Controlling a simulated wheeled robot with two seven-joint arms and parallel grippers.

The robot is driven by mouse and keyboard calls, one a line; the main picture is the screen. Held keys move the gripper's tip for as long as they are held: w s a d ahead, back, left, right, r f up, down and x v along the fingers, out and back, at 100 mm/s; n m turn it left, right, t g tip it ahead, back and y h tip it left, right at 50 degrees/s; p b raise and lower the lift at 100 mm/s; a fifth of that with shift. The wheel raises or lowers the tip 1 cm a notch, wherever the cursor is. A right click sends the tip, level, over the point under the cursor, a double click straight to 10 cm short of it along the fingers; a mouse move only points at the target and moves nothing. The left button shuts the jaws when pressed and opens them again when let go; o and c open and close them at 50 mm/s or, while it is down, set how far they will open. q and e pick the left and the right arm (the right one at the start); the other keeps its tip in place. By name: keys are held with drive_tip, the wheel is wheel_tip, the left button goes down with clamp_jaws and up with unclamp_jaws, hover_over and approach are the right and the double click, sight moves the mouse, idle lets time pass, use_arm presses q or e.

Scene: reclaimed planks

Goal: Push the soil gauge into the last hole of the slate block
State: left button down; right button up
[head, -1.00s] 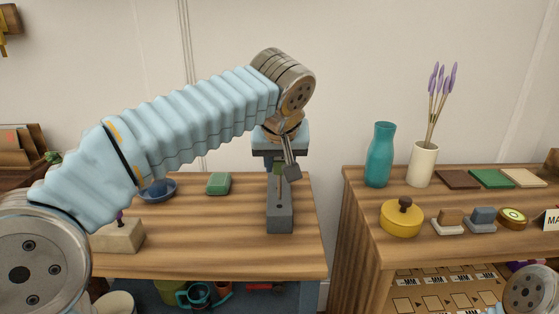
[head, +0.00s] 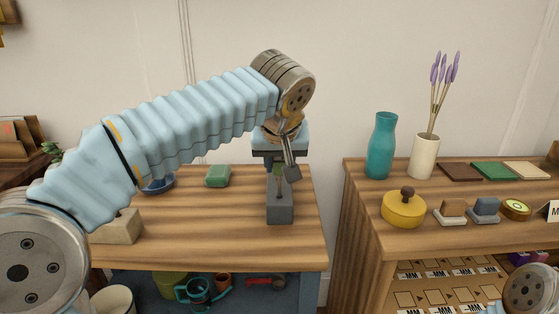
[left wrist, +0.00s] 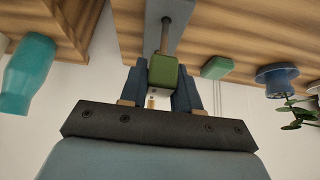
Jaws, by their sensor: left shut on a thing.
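The soil gauge has a green head (left wrist: 163,70) and a thin stem (left wrist: 165,38). My left gripper (head: 281,172) is shut on the green head, with blue fingers on both sides of it in the left wrist view. The grey slate block (head: 280,211) stands on the wooden table below the gripper; its end also shows in the left wrist view (left wrist: 178,10). The stem points down at the block's top and seems to meet it. I cannot tell how deep the tip is, and the holes are not clear. My right gripper is out of view.
A green box (head: 217,176) and a blue dish (head: 158,185) lie left of the block. A beige block (head: 122,228) stands near the front left. A shelf unit (head: 365,236) with a teal vase (head: 382,146) and a yellow pot (head: 403,211) stands right, across a gap.

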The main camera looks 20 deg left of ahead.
use_arm(q)
drive_tip(key=shift+f+b, duration=1.3)
drive_tip(key=shift+f, duration=0.35)
drive_tip(key=c, duration=0.7)
unclamp_jaws()
drive_tip(key=shift+c, duration=0.2)
drive_tip(key=p+v, duration=0.2)
drive_tip(key=v, duration=1.1)
drive_tip(key=shift+s+r+p, duration=0.2)
drive_tip(key=shift+r+p, duration=0.1)
drive_tip(key=shift+r, duration=0.05)
